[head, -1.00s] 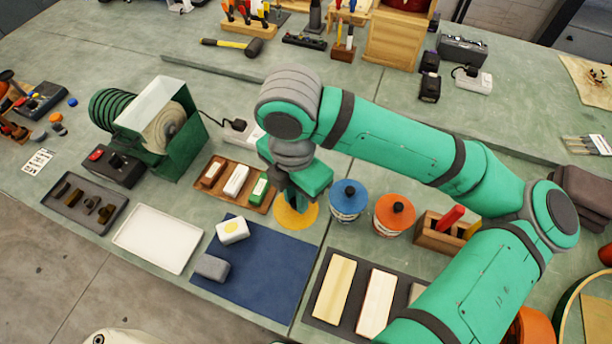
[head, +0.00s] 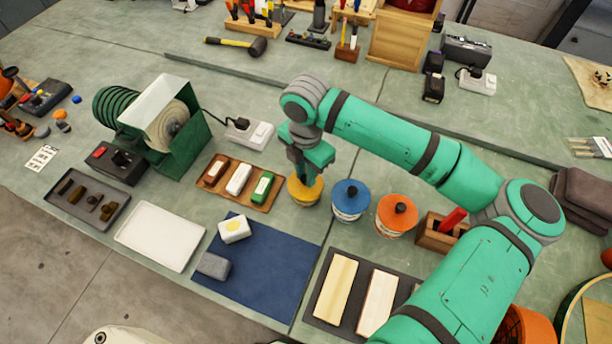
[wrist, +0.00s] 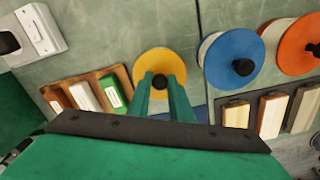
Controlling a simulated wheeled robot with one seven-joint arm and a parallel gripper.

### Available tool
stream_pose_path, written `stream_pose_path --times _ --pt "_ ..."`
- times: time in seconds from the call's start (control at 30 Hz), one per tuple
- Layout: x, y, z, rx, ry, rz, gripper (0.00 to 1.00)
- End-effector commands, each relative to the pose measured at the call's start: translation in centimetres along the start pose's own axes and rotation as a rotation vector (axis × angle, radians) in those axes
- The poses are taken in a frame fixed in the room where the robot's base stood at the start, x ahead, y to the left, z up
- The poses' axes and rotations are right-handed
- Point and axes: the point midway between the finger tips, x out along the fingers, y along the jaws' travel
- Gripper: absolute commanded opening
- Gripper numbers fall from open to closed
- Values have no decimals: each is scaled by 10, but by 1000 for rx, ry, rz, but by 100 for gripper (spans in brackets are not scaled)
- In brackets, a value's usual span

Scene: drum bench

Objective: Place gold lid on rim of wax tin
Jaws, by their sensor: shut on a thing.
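The gold lid (head: 306,196) is a round yellow disc left of the blue-lidded tin. In the wrist view the gold lid (wrist: 160,62) shows a dark knob at its middle, between my fingertips. My gripper (head: 301,177) points down from above and is shut on the lid; it also shows in the wrist view (wrist: 160,88). The lid looks roughly level. An open wax tin is not clearly visible; the lid and gripper hide what is under it, so I cannot tell whether the lid touches a rim.
A blue-lidded tin (head: 350,198) and an orange-lidded tin (head: 396,214) stand close to the right. A wooden tray (head: 224,203) with several bars lies left. A blue mat (head: 265,275) lies in front. A green buffing machine (head: 178,150) stands farther left.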

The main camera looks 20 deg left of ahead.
Motion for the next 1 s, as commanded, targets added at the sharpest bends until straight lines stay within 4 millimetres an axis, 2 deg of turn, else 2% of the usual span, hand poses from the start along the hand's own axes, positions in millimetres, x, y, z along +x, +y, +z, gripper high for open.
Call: stream_pose_path --times 0.13,0.53,0.57,0.6,1.0 --pt "17 0 0 1 1 0 0" --pt "21 -1 0 2 0 1 0" --pt "21 -1 0 2 -1 1 26" --pt "21 -1 0 2 -1 1 36" --pt "16 0 -1 -2 -1 1 38"
